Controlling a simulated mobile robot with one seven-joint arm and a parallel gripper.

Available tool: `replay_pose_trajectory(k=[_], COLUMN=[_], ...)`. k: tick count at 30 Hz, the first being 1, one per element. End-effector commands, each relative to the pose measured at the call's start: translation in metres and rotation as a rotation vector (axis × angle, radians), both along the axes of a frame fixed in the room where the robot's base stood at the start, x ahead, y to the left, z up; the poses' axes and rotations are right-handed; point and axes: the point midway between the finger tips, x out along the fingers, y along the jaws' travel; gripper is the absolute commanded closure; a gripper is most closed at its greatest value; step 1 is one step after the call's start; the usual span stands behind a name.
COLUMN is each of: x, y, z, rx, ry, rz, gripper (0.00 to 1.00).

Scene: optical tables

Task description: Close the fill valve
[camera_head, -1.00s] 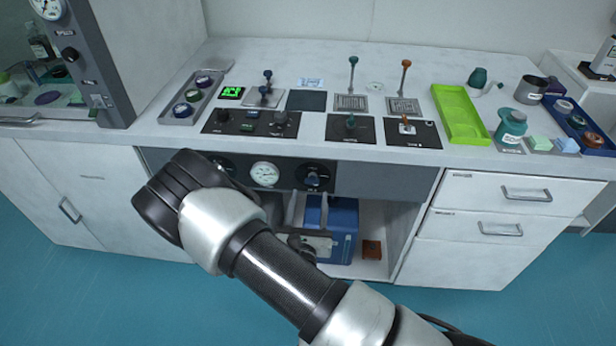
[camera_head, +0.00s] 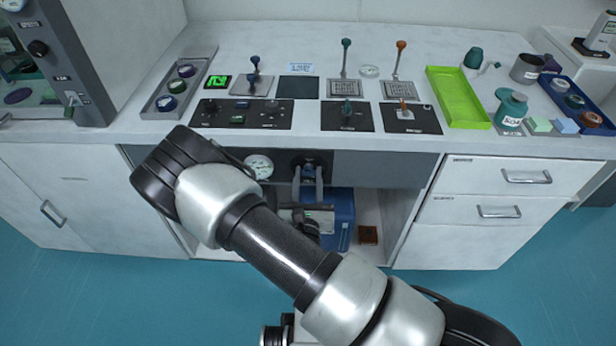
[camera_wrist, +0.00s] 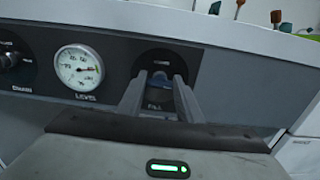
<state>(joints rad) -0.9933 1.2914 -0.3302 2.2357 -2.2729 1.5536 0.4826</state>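The fingers are apart, with narrow gaps seeming to show beside the knob; I cannot see contact. The knob's exact angle is hard to tell.
A round white LEVEL gauge (camera_wrist: 79,68) sits left of the valve, its needle pointing right. A second knob marked DRAIN (camera_wrist: 10,60) is further left. The bench top overhangs the panel. Below is an open bay with a blue box (camera_head: 343,215).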

Motion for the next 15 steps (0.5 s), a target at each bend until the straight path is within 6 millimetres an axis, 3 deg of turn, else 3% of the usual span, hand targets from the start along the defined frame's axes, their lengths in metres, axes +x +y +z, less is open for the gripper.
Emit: replay_pose_trajectory(k=[1,3,15], x=[0.0,0.0,-0.0002], y=[-0.0002,-0.0002,0.0002], z=[0.0,-0.0001,0.0016], rx=[0.0,0.0,-0.075], ry=[0.0,0.0,0.004], rz=[-0.001,-0.001,0.0], gripper=[0.77,0.89,0.9])
